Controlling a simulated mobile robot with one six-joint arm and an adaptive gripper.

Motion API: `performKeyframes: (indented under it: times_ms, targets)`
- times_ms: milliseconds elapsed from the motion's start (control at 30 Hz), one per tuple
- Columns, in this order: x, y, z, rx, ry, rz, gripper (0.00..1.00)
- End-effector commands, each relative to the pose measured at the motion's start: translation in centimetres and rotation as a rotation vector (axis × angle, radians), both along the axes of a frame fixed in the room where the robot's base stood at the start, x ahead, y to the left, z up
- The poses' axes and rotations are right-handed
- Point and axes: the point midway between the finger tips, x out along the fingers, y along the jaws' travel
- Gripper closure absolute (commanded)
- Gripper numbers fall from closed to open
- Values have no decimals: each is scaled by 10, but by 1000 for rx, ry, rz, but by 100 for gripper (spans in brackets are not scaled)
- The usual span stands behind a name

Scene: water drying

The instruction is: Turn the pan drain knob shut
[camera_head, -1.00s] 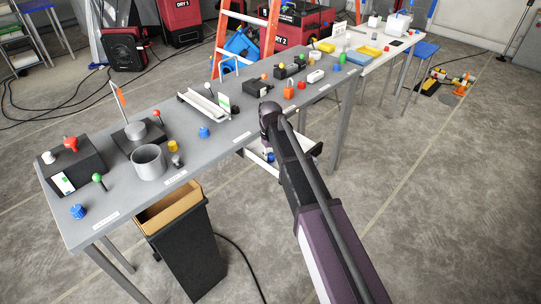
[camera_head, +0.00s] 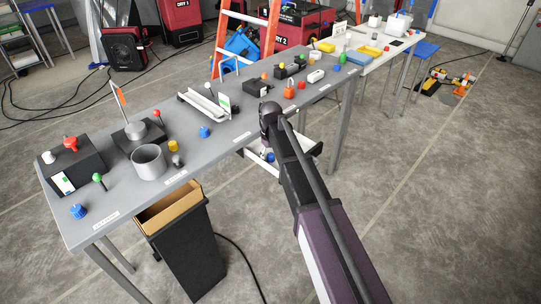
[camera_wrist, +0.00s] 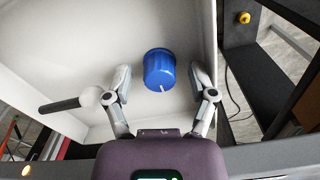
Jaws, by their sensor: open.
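The blue knob (camera_wrist: 159,69) shows in the wrist view, inside the white pan (camera_wrist: 95,40). It has a white mark on its near side. My gripper (camera_wrist: 160,82) is open, with one finger on each side of the knob and gaps visible on both sides. In the head view the pan (camera_head: 303,150) is below the front edge of the table, and a small piece of the blue knob (camera_head: 270,157) shows beside my arm. My arm hides most of the gripper there.
A white lever with a dark grip (camera_wrist: 75,102) lies left of my gripper. The grey table (camera_head: 105,190) carries several coloured knobs and fixtures. A dark bin (camera_head: 187,250) stands beneath its front edge. A dark frame (camera_wrist: 255,75) is right of the pan.

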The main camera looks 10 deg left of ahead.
Motion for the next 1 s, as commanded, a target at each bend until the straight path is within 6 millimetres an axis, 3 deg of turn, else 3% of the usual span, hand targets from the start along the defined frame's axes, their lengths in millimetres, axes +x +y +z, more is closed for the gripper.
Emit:
performKeyframes:
  times_ms: [467, 1000]
  targets:
    - [0, 0, 0, 0, 0, -37, 27]
    - [0, 0, 0, 0, 0, -344, 27]
